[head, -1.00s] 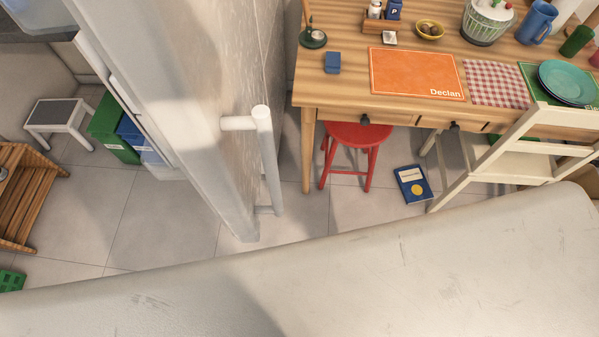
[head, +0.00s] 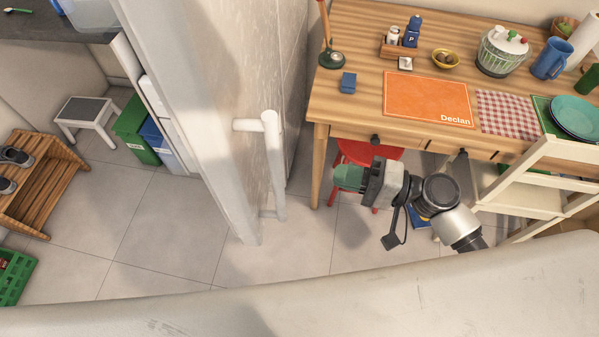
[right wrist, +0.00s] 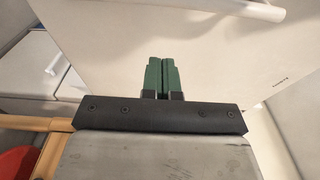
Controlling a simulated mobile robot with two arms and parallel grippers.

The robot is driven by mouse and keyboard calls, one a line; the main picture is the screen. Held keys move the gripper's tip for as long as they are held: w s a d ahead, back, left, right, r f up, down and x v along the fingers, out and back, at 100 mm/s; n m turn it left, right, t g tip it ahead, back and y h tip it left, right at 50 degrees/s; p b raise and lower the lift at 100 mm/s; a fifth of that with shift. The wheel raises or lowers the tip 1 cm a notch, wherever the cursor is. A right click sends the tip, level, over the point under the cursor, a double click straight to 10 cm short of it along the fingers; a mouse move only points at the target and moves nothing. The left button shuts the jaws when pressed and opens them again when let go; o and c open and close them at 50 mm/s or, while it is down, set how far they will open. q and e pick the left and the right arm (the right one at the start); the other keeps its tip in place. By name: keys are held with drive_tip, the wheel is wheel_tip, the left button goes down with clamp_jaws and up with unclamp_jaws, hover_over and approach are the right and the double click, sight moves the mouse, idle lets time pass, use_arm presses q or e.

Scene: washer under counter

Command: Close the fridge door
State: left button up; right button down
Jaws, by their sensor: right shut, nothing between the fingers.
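The fridge door (head: 215,110) is the tall pale panel left of centre in the head view, seen from above and nearly edge-on, standing out over the floor tiles. Its white bar handle (head: 272,165) is on the face toward the right. My right gripper (head: 338,177) has green fingers pointing left toward that face, to the right of the handle and apart from it. In the right wrist view its fingers (right wrist: 160,75) are together and empty, in front of a pale flat panel (right wrist: 205,55). My left gripper is not in view.
A wooden table (head: 345,112) with a red stool (head: 368,152) under it and a cream chair (head: 540,180) stand at the right. A step stool (head: 88,112), bins (head: 135,130), a wooden rack (head: 45,190) and a green crate (head: 15,278) are at the left. Floor before the door is clear.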

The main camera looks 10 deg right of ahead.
drive_tip(key=a+p, duration=0.3)
drive_tip(key=a, duration=0.5)
drive_tip(key=shift+w+a, duration=0.2)
drive_tip(key=shift+a, duration=0.05)
drive_tip(key=shift+a+p, duration=0.15)
drive_tip(key=shift+p, duration=0.15)
